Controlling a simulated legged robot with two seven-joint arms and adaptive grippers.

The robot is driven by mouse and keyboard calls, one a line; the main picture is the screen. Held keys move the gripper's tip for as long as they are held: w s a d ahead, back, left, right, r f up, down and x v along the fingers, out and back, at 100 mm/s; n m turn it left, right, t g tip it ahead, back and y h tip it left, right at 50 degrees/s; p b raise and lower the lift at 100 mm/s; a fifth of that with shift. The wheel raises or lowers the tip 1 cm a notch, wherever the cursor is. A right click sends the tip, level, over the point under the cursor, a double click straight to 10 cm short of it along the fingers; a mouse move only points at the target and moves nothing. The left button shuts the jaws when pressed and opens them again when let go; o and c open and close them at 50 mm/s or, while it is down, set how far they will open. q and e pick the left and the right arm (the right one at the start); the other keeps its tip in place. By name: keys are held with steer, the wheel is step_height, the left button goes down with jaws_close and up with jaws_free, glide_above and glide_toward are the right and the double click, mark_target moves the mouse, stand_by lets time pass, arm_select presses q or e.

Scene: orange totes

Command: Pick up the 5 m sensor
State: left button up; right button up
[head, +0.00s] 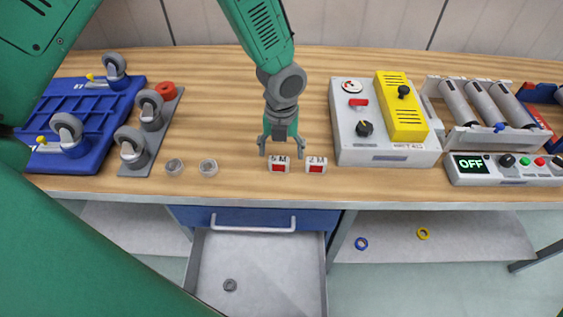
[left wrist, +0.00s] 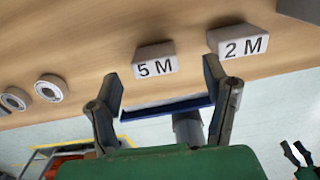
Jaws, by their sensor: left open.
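The 5 m sensor (head: 278,165) is a small white block with a red face, lying near the table's front edge. In the left wrist view it is the block marked 5 M (left wrist: 155,60). The similar 2 m sensor (head: 316,166) lies just to its right, marked 2 M in the left wrist view (left wrist: 238,41). My left gripper (head: 281,148) is open and empty. Its fingers (left wrist: 162,80) point toward the 5 m sensor, apart from it. A small dark two-pronged shape at the left wrist view's lower right may be my right gripper (left wrist: 298,154), too small to judge.
Two grey rings (head: 208,167) lie left of the sensors. A grey control box (head: 350,147) with a yellow panel stands close on the right. Casters and a blue tray (head: 100,135) are at left. An open drawer (head: 257,275) hangs below the front edge.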

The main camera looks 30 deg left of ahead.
mark_target(281, 159)
arm_select(q)
steer(key=shift+s+f, duration=0.15)
steer(key=shift+f, duration=0.25)
steer(key=f, duration=0.4)
steer(key=shift+a+f+p, duration=0.15)
steer(key=shift+a+p, duration=0.2)
steer(key=shift+p, duration=0.05)
steer(key=shift+a+f, duration=0.1)
steer(key=shift+a, duration=0.05)
steer(key=shift+d, duration=0.3)
steer(key=c, duration=1.3)
steer(key=shift+o, duration=0.2)
steer(key=shift+d, duration=0.15)
